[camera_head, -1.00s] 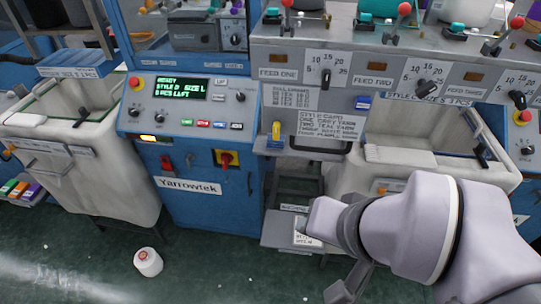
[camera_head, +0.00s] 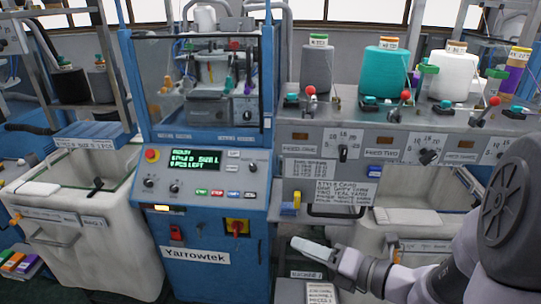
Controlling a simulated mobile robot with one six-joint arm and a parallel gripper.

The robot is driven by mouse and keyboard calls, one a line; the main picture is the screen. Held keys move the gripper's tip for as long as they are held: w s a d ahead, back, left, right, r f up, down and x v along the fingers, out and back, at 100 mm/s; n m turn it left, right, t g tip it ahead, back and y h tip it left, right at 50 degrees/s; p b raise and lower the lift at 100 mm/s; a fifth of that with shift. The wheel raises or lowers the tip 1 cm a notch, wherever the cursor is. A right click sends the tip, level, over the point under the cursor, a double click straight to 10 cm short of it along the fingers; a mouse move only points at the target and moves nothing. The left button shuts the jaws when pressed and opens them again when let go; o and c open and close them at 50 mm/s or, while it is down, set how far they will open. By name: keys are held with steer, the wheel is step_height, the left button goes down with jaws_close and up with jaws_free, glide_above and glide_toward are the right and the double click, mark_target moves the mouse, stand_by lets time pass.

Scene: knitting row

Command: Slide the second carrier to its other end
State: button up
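Behind the clear guard of the blue knitting machine (camera_head: 205,165), a grey carriage block (camera_head: 208,108) sits with small parts above it. I cannot tell which part there is the second carrier. My gripper (camera_head: 318,250) is at the lower middle, in front of the machine and below the feed panel, well apart from the guarded area. It is seen from the side, so its opening does not show. No object is visible in it.
The control panel screen (camera_head: 196,159) is lit. Red-knobbed levers (camera_head: 405,97) and several yarn cones, one teal (camera_head: 386,74), stand on the shelf at right. A pale bin (camera_head: 85,235) is at left; another (camera_head: 400,217) is partly behind my arm.

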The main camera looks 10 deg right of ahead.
mark_target(334, 217)
steer(key=w+d+f+m+t+h, duration=0.1)
steer(key=d+f+m+t+h, duration=0.2)
steer(key=d+m, duration=0.45)
steer(key=d+f+m+t+h, duration=0.1)
steer(key=d+f+m+h, duration=0.1)
steer(key=d+m+h, duration=0.35)
steer(key=w+f+y+b, duration=0.1)
steer(key=w+f+b, duration=0.2)
steer(key=w, duration=1.4)
steer(key=shift+w+m, duration=0.15)
steer(key=shift+m, duration=0.25)
steer(key=shift+c, duration=0.3)
steer(key=c, duration=0.7)
steer(key=shift+f, duration=0.15)
jaws_close()
steer(key=shift+f, duration=0.2)
